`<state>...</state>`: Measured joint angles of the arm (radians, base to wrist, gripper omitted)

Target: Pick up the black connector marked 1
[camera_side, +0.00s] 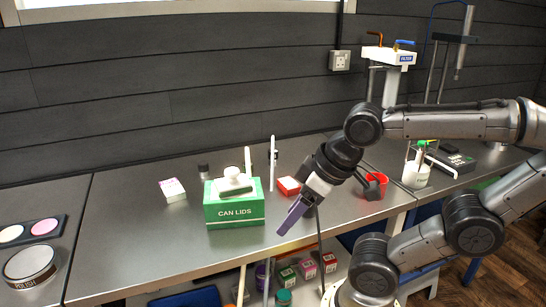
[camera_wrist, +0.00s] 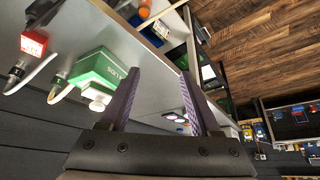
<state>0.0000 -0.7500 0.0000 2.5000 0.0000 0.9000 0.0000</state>
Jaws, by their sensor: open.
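My gripper (camera_side: 290,217) has purple fingers and hangs tilted above the bench's front edge, right of the green CAN LIDS box (camera_side: 234,212). In the wrist view its two fingers (camera_wrist: 161,73) are apart with nothing between them. A small dark piece (camera_side: 272,156) is on an upright white rod behind the box, and another dark piece (camera_side: 204,171) stands left of the box. In the wrist view a black piece (camera_wrist: 16,74) shows beside a white tube, left of the green box (camera_wrist: 97,68). No mark 1 can be read, so I cannot tell which is the connector.
A red-and-white box (camera_side: 288,186) and a red cup (camera_side: 376,186) stand right of the green box. A white box (camera_side: 172,190) stands left. A white beaker (camera_side: 415,174) is farther right. Small boxes (camera_side: 308,267) are below the bench. The bench's left front (camera_side: 130,250) is clear.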

